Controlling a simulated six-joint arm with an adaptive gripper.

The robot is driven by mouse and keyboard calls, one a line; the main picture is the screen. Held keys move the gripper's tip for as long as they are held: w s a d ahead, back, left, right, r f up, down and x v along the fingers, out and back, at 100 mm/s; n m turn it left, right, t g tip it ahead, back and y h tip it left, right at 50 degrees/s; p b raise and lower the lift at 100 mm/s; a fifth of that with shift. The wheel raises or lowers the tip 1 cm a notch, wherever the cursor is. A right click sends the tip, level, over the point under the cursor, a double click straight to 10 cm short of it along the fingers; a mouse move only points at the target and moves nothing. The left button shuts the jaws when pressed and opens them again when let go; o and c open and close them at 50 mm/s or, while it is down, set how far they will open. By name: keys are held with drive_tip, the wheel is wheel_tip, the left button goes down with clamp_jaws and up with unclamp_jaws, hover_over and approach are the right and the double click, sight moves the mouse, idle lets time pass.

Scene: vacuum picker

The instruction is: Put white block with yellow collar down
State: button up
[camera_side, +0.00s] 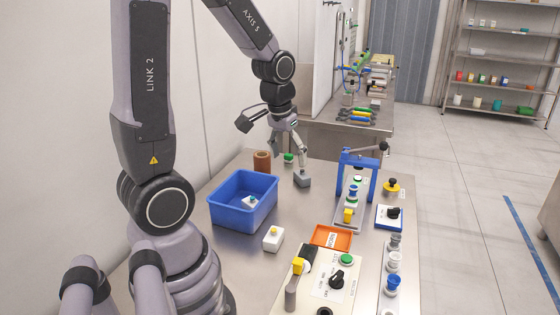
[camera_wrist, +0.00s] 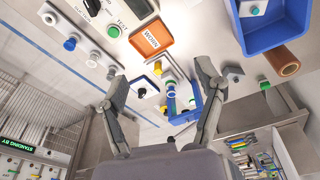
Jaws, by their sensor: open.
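My gripper (camera_side: 288,160) is above the far part of the table, beyond the bin and well away from the block. In the wrist view my gripper (camera_wrist: 160,82) has its two fingers spread wide with nothing held between them.
The blue bin (camera_side: 216,214) holds a small white block with a coloured top. A brown cylinder (camera_side: 262,161) and a grey block (camera_side: 302,180) stand near my gripper. The orange tray (camera_side: 318,241), a blue frame (camera_side: 343,176) and a control panel (camera_side: 318,292) occupy the right and front.

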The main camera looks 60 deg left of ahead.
drive_tip(key=s+d+r+m+t, duration=0.3)
drive_tip(key=s+d+r+m, duration=0.2)
drive_tip(key=s+d+r, duration=0.3)
drive_tip(key=s+r, duration=0.4)
drive_tip(key=shift+d+h, duration=0.4)
drive_tip(key=shift+w+r, duration=0.1)
